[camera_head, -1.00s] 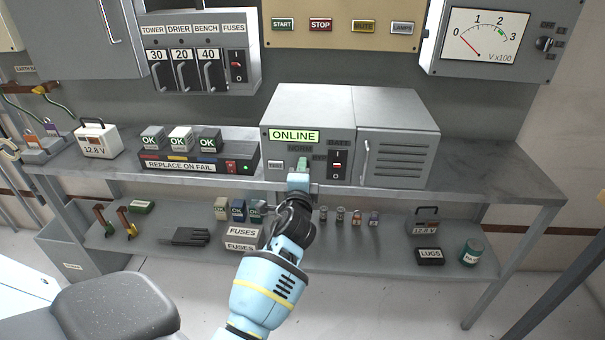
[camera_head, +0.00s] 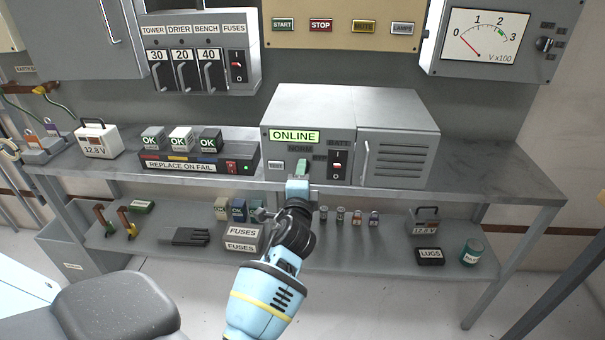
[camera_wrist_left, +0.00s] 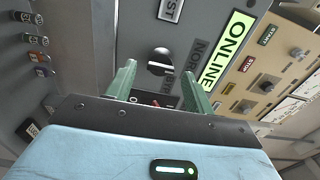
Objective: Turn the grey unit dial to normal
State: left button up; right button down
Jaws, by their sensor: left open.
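The grey unit (camera_head: 310,103) stands on the bench with a lit ONLINE display (camera_head: 294,136) on its front. Its dial (camera_wrist_left: 160,62) is a dark round knob with a pale bar, seen in the left wrist view near the NORM label (camera_wrist_left: 197,58). In the head view the dial is hidden behind my left gripper (camera_head: 302,168). The green fingers are open and empty, one on each side of the dial in the left wrist view (camera_wrist_left: 157,72). They look short of the knob, with no contact visible. My right gripper is not in view.
A fuse tester (camera_head: 200,160) with several OK blocks stands to the left. The bench edge (camera_head: 470,190) runs below, above a shelf of loose parts. Bench right of the unit is clear.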

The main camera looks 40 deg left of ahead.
pick_arm(q)
jog(key=v, duration=0.5)
jog(key=shift+s+d, duration=0.2)
jog(key=shift+s, duration=0.1)
jog(key=s+d+f+n+g+h+p, duration=0.1)
jog(key=s+d+f+n+h+p, duration=0.2)
jog(key=s+f, duration=0.5)
jog(key=s+d+f+g+h+p, duration=0.25)
jog(key=s+d+f+p, duration=0.2)
jog(key=s, duration=0.45)
jog(key=s+d+f+n+g+h+p, duration=0.1)
jog(key=s+d+n+h+p, duration=0.1)
jog(key=s, duration=0.9)
jog(key=s+d+f+n+g+h+p, duration=0.2)
jog(key=s+d, duration=0.4)
jog(key=s, duration=0.6)
jog(key=n+h, duration=0.1)
jog(key=n, duration=0.1)
jog(key=shift+s+f+n+h, duration=0.15)
jog(key=shift+f+n+h, duration=0.1)
jog(key=shift+n+h, duration=0.1)
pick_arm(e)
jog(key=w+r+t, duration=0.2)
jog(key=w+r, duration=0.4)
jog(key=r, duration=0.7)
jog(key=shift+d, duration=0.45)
